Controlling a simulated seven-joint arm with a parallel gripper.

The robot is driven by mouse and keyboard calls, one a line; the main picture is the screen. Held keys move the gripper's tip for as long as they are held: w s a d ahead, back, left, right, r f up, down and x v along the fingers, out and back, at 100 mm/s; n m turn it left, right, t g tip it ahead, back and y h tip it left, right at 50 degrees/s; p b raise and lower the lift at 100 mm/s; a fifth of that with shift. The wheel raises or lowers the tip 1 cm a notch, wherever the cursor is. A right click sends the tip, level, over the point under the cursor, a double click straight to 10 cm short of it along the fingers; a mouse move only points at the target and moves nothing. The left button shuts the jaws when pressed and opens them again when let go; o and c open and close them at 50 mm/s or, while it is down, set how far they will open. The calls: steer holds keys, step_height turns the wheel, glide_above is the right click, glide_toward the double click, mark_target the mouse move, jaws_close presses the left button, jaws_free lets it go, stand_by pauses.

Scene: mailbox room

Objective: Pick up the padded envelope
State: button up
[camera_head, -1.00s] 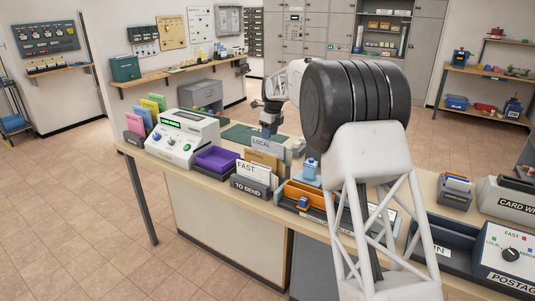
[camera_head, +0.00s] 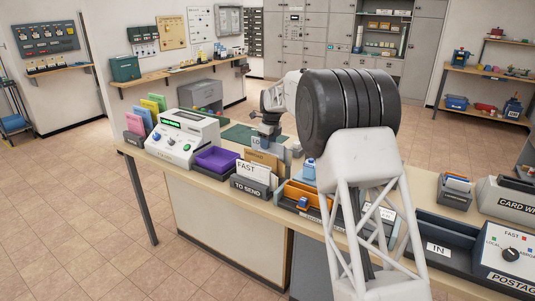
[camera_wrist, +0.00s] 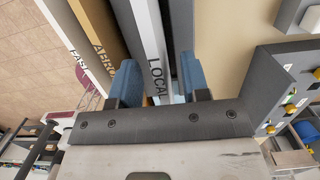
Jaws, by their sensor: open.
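The TO SEND rack (camera_head: 250,188) stands on the counter, holding a white FAST piece (camera_head: 246,172), a tan piece (camera_head: 264,160) behind it and a LOCAL piece (camera_head: 257,142) at the back. In the wrist view the tan piece's (camera_wrist: 98,38) lettering is partly hidden. I cannot tell which of these, if any, is the padded envelope. My gripper (camera_wrist: 160,84) is open, its blue-padded fingers on either side of the LOCAL piece (camera_wrist: 153,50). I cannot tell whether they touch it. In the head view my gripper (camera_head: 268,140) is at the rack's back, partly hidden by its own wrist.
A purple tray (camera_head: 217,160) and a white weighing machine (camera_head: 183,137) stand left of the rack. An orange tray (camera_head: 303,194) stands to its right. A dark IN tray (camera_head: 440,247) and a POSTAGE machine (camera_head: 505,255) are farther right. My arm hides part of the counter.

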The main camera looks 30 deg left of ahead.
mark_target(267, 152)
steer(key=shift+a+f, duration=0.15)
steer(key=shift+f, duration=1.05)
jaws_close()
